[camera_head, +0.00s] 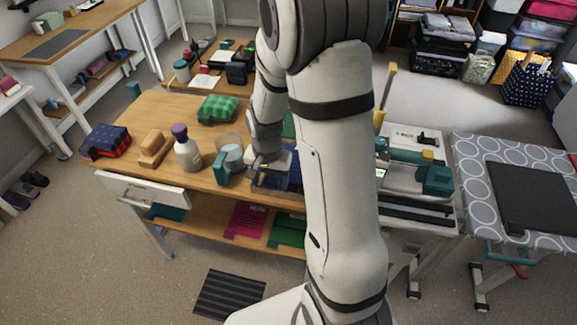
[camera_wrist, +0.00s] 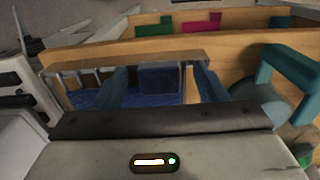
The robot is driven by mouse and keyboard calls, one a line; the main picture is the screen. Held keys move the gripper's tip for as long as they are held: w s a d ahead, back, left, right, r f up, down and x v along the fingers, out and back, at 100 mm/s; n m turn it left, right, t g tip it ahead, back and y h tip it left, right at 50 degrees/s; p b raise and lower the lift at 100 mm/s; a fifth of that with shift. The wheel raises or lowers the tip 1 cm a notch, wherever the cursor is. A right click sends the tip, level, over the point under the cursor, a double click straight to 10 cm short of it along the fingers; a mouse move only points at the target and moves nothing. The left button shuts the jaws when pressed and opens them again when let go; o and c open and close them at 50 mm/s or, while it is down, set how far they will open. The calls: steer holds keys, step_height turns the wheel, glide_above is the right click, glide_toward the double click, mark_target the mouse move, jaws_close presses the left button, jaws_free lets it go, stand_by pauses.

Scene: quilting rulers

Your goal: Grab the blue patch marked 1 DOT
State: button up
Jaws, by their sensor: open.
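My gripper (camera_wrist: 160,70) is open, with one blue-grey finger on each side in the wrist view. A dark blue patch or block (camera_wrist: 160,80) shows between the fingers, apart from both as far as I can see. It sits in a wooden holder (camera_wrist: 190,58) with a blue inside. No dot marking is legible, so I cannot tell whether it is the 1 DOT patch. In the head view my gripper (camera_head: 268,163) is low over the front of the wooden table, just above a blue item (camera_head: 272,181). My arm hides much of that area.
A teal-handled round item (camera_head: 230,160) stands close left of my gripper. A teal and grey machine (camera_head: 435,178) stands right of my arm.

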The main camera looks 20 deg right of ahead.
steer(key=shift+c, duration=0.5)
steer(key=c, duration=1)
